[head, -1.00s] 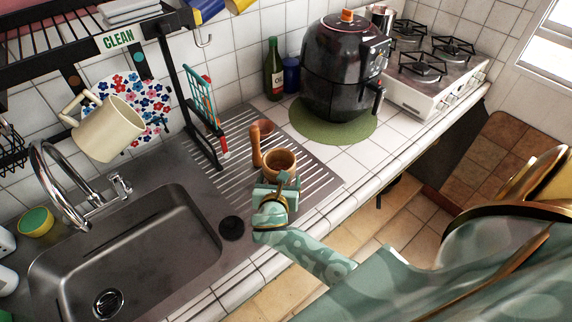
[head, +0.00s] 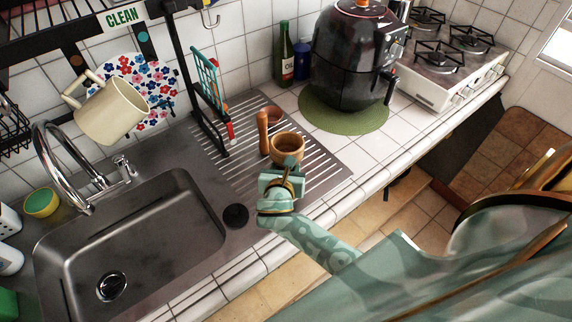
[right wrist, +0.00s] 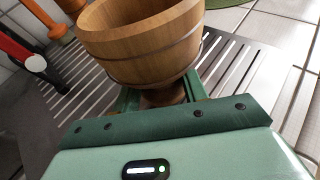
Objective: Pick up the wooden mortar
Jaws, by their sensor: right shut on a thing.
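The wooden mortar (head: 287,148) is a round, light-brown wooden bowl above the ribbed drainboard, right of the sink. It looks upright and open at the top. My right gripper (head: 289,166) comes from the front and is shut on its lower part. In the right wrist view the mortar (right wrist: 140,42) fills the top middle, with its narrow dark foot between the green jaws (right wrist: 163,97). I cannot tell whether its foot touches the drainboard. My left gripper is not in view.
An orange-brown wooden piece (head: 263,133) stands close at the mortar's left. A black dish rack (head: 205,125) with a teal utensil is further left. The black air fryer (head: 352,60) stands on a green mat (head: 325,118) behind. The sink (head: 135,240) is front left.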

